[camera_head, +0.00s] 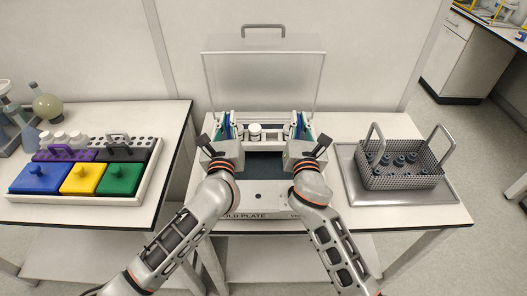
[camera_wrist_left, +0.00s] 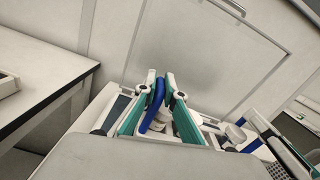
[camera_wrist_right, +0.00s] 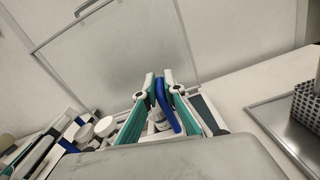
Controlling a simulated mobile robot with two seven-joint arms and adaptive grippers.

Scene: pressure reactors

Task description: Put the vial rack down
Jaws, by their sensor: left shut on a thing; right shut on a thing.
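The vial rack (camera_head: 273,133) is a light rack holding white-capped vials (camera_head: 254,130), between my two grippers at the back of the cold plate unit (camera_head: 262,212). My left gripper (camera_head: 228,128) is shut on its left blue handle, which shows between the fingers in the left wrist view (camera_wrist_left: 153,108). My right gripper (camera_head: 298,128) is shut on its right blue handle, seen in the right wrist view (camera_wrist_right: 166,106). The dark plate surface (camera_head: 262,167) shows in front of the rack. The rack's underside is hidden, so I cannot tell whether it touches the plate.
The unit's clear lid (camera_head: 265,75) stands open behind the rack. To the right, a metal tray (camera_head: 357,190) holds a perforated basket (camera_head: 405,180) with dark-capped vessels. On the left table, a white tray (camera_head: 135,190) holds coloured lidded blocks, with glassware (camera_head: 47,107) behind.

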